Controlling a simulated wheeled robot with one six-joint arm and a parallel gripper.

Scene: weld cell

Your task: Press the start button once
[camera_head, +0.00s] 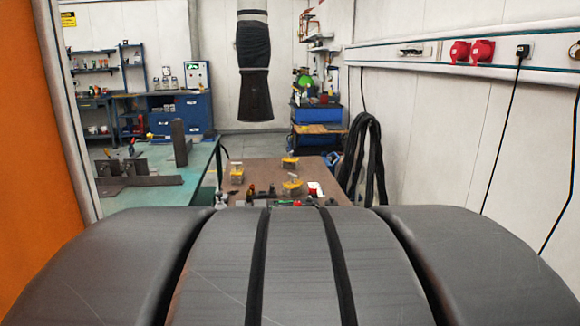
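I cannot make out a start button for certain. A small upright panel (196,75) with tiny coloured spots stands on the blue workbench at the back left; its details are too small to read. A small red and white item (315,189) lies at the near right of the brown table (262,170), and a small green spot (297,203) shows at its near edge. I cannot tell whether either is a button. My gripper is not in view. Large dark grey curved parts, seemingly my own body, fill the bottom and hide what is below.
Several yellow and grey pieces (292,186) lie on the brown table. A green-topped table (150,165) with steel parts stands left. A black hose bundle (362,165) hangs at right, by the wall. A dark sleeve (253,65) hangs mid-room. Orange panel (35,130) at left.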

